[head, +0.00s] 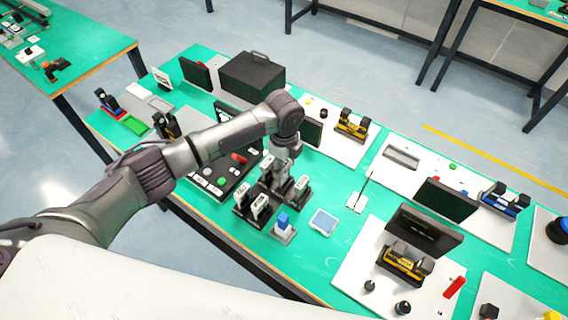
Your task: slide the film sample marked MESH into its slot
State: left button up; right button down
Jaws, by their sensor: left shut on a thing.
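Several white film samples with dark lettering stand upright in black slotted holders near the front of the green table. One sample (260,206) is at the front, one sample (301,184) is to the right, and one sample (242,194) is to the left. The lettering is too small to tell which is MESH. My left gripper (281,172) reaches down from above among these holders. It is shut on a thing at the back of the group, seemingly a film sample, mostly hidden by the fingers. Whether it sits in a slot cannot be told. My right gripper is not in view.
A blue block on a pale base (283,224) and a small pale-blue-screened device (324,221) stand right of the holders. A black panel with buttons (213,181) lies to the left. A black box (252,76) stands behind. Dark screens and yellow-black devices fill the right.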

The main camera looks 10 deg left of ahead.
pick_arm(q)
jog(key=shift+f+b, duration=0.85)
jog(key=shift+f, duration=0.9)
jog(key=o, duration=1.2)
notch_tip(320, 180, up, 12)
